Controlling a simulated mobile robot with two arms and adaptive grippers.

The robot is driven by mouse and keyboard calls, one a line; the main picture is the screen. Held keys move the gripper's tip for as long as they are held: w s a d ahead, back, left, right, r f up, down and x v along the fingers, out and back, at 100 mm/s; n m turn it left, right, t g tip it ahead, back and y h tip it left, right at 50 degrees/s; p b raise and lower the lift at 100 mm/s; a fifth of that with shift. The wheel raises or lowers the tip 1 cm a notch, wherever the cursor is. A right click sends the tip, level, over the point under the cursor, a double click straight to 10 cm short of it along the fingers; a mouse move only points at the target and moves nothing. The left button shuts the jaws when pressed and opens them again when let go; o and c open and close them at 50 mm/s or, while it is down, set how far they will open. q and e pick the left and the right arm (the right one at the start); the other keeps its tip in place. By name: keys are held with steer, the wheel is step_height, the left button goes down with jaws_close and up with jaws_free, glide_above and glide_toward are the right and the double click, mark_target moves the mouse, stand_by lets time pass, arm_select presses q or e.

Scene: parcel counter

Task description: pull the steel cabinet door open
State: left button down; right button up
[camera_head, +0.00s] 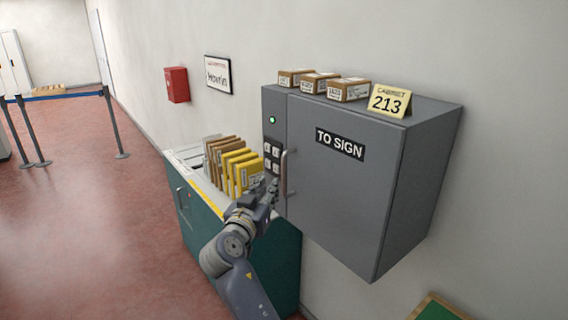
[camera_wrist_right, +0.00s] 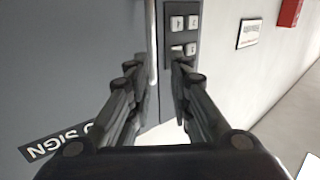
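The grey steel cabinet (camera_head: 420,180) hangs on the wall, and its door (camera_head: 335,195) with the "TO SIGN" label looks shut. The vertical bar handle (camera_head: 285,175) is at the door's left edge. My right gripper (camera_head: 270,187) is just left of the handle in the head view. In the right wrist view its two fingers (camera_wrist_right: 156,72) are apart, and the handle (camera_wrist_right: 151,45) shows between the fingertips, nearer the left finger. I cannot tell whether a finger touches it. The door (camera_wrist_right: 60,70) fills the left of that view. My left gripper is not in view.
A keypad (camera_head: 272,157) and a green light (camera_head: 271,120) are left of the door. Boxes (camera_head: 348,90) and a "CABINET 213" sign (camera_head: 389,101) stand on top. A teal counter (camera_head: 285,255) with upright parcels (camera_head: 232,168) is below left. Open floor lies further left.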

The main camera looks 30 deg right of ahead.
mark_target(283, 165)
steer(key=shift+m+h, duration=0.4)
steer(key=shift+m, duration=0.1)
steer(key=p+x, duration=0.1)
steer(key=x, duration=0.2)
steer(key=r+p+x, duration=0.1)
steer(key=p+x, duration=0.1)
steer(key=x, duration=0.2)
steer(key=r+p+x, duration=0.1)
steer(key=x, duration=0.2)
steer(key=shift+s+d+p, duration=0.2)
steer(key=shift+d+p, duration=0.2)
steer(key=shift+d, duration=0.2)
jaws_close()
